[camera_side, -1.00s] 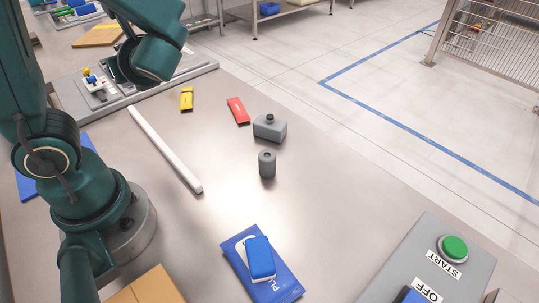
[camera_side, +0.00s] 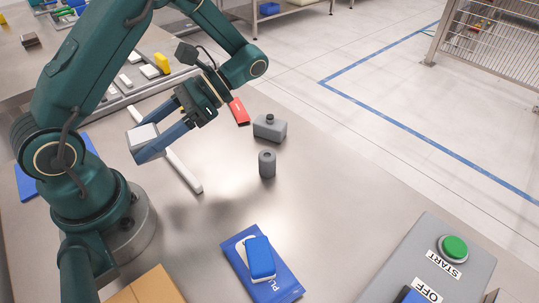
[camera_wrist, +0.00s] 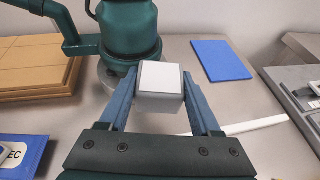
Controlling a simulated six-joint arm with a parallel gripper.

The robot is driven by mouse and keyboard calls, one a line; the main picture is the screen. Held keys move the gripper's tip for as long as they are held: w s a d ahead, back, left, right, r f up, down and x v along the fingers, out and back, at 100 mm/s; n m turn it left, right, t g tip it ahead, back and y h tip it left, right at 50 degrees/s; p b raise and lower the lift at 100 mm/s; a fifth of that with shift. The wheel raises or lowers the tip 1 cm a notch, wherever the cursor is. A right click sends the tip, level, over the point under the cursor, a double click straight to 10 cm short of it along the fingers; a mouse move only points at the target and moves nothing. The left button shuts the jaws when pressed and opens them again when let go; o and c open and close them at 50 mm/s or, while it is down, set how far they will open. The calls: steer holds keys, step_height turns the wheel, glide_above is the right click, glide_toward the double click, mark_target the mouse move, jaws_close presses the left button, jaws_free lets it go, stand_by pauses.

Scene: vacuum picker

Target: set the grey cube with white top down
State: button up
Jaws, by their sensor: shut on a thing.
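The grey cube with white top (camera_side: 143,137) is held between the two blue fingers of my gripper (camera_side: 150,140) in the side view. It also shows in the wrist view (camera_wrist: 160,85), with its white face toward the camera and a finger on each side. My gripper (camera_wrist: 160,92) is shut on the cube and holds it above the table (camera_side: 205,235), near my base. The cube's underside is hidden, and I cannot tell its exact height.
A white bar (camera_side: 181,170) lies on the table below and beside the gripper. A blue packet (camera_side: 285,285) with a blue-and-white block (camera_side: 260,258) is in front. The centre front table is bare.

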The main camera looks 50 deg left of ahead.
steer(key=w+d+n+t+h, duration=0.1)
steer(key=w+d+n+h, duration=0.5)
steer(key=h, duration=0.3)
steer(key=w+d+r+n+t+h, duration=0.2)
steer(key=w+r+n+t+h, duration=0.15)
steer(key=w+n+t, duration=0.35)
steer(key=w+d+r+n+t+h, duration=0.1)
steer(key=w+r+n+t+h, duration=0.3)
steer(key=w+n, duration=0.35)
steer(key=t, duration=0.1)
glide_above(324, 184)
step_height(324, 184, down, 13)
steer(key=shift+r, duration=0.2)
steer(key=shift+f, duration=1.95)
steer(key=o, duration=1.4)
steer(key=shift+f, duration=0.1)
